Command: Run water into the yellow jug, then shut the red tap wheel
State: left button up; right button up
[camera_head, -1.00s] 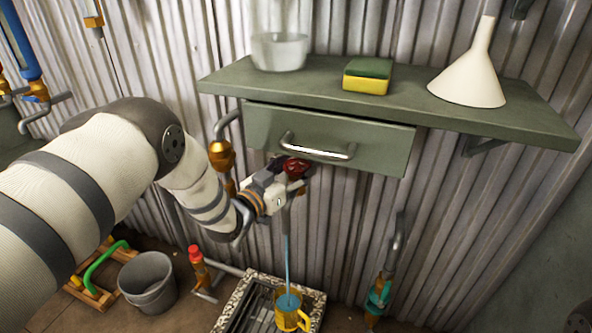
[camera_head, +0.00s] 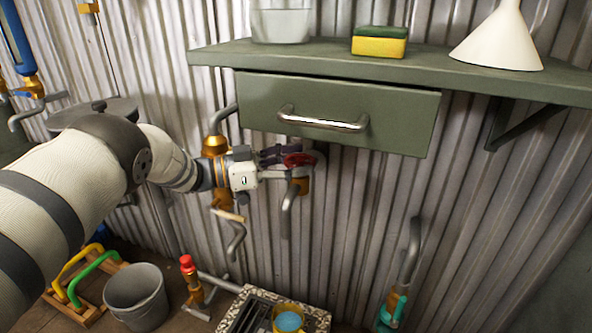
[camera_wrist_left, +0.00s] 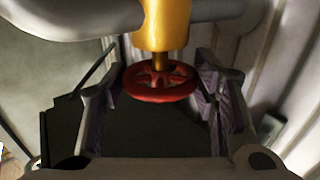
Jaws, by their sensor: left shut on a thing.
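The red tap wheel (camera_head: 299,160) is on a brass tap below the drawer; it also shows in the left wrist view (camera_wrist_left: 160,84). My left gripper (camera_head: 287,163) comes from the left and is shut on the wheel, with one dark finger pad on each side of it in the wrist view. The grey spout (camera_head: 288,200) hangs under the tap, and no stream shows below it. The yellow jug (camera_head: 279,328) stands on the drain grate under the spout with blue water in it; its lower part is cut off by the picture edge. My right gripper is out of view.
A green shelf (camera_head: 225,55) with a drawer (camera_head: 385,105) juts out above the tap. A sponge (camera_head: 379,42), a white funnel (camera_head: 498,40) and a clear container (camera_head: 281,26) stand on it. A grey bucket (camera_head: 137,297) and a red-topped tap (camera_head: 188,265) are at lower left.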

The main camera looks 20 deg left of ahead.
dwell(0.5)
pick_arm(q)
jog(key=o, duration=1.2)
jog(key=shift+c, duration=0.2)
jog(key=v, duration=1.2)
jog(key=shift+w, duration=0.1)
